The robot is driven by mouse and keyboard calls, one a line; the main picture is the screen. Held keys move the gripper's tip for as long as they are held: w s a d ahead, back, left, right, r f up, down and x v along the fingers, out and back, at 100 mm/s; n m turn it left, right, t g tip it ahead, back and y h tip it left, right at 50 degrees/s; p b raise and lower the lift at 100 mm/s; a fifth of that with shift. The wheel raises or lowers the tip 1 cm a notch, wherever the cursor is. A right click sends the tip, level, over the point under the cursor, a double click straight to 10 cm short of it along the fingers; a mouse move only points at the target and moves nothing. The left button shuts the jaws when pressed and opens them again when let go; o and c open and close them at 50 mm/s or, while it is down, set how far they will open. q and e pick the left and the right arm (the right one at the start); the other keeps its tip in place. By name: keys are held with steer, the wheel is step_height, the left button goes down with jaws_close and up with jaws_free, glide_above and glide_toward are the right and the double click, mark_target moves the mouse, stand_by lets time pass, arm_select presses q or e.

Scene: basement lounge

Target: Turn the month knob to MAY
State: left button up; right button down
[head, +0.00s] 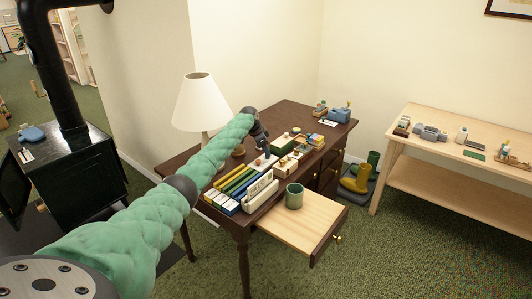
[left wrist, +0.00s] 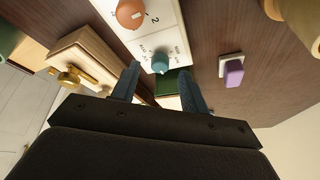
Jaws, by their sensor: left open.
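In the left wrist view a teal knob (left wrist: 160,63) sits on a cream panel (left wrist: 172,28) with small dark lettering around it, too small to read surely. An orange knob (left wrist: 130,14) is on the same panel, with a "2" beside it. My left gripper (left wrist: 160,82) is open, its two blue-grey fingers on either side of the teal knob in the picture; I see no contact, and the depth is unclear. In the head view my left gripper (head: 262,142) is over the dark desk (head: 288,113), and the knobs cannot be made out there. My right gripper is not in view.
Near the fingers are a purple block on a white base (left wrist: 233,72) and a wooden box with brass fittings (left wrist: 72,78).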

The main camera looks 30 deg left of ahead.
arm_select(q)
steer(key=v, duration=0.4)
steer(key=shift+b, duration=0.3)
steer(key=shift+v, duration=1)
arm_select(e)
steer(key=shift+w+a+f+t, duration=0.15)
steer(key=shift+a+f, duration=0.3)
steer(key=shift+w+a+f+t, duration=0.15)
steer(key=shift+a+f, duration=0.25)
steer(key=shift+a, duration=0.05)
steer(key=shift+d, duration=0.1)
